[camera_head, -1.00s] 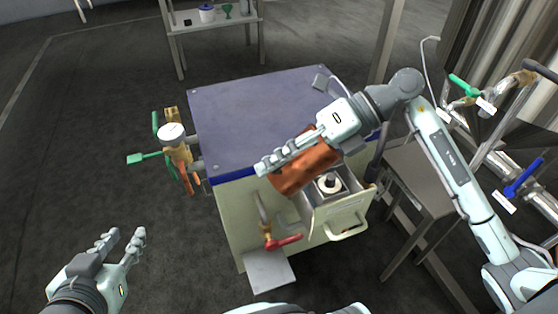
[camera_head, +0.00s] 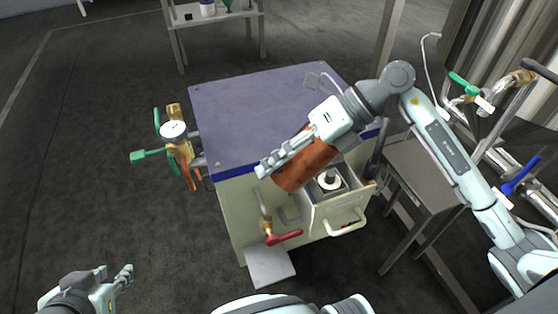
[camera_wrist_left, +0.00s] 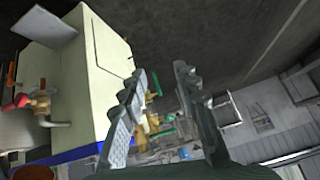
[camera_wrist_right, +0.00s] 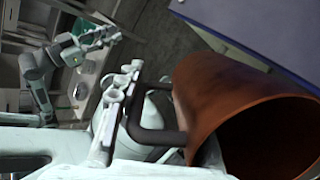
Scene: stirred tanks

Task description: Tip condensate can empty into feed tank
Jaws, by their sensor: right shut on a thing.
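The condensate can is an orange-brown cylinder (camera_head: 308,160), tilted over the front right of the blue-topped cream tank (camera_head: 250,110). My right gripper (camera_head: 266,168) is shut on its dark handle (camera_wrist_right: 155,135), which shows in the right wrist view. There the can (camera_wrist_right: 215,90) lies with its wide open mouth towards the lower right; the inside is dark and I cannot tell what it holds. Below the can, an open box-like inlet (camera_head: 345,205) on the tank's front holds a white ring with a dark centre (camera_head: 330,180). My left gripper (camera_head: 112,276) is open and empty at the lower left.
A red-handled valve (camera_head: 283,238) sticks out of the tank's front. Green-handled valves (camera_head: 150,155) are on its left side. A grey side table (camera_head: 425,180) and pipes with green and blue handles (camera_head: 520,175) stand at the right. The floor at the left is clear.

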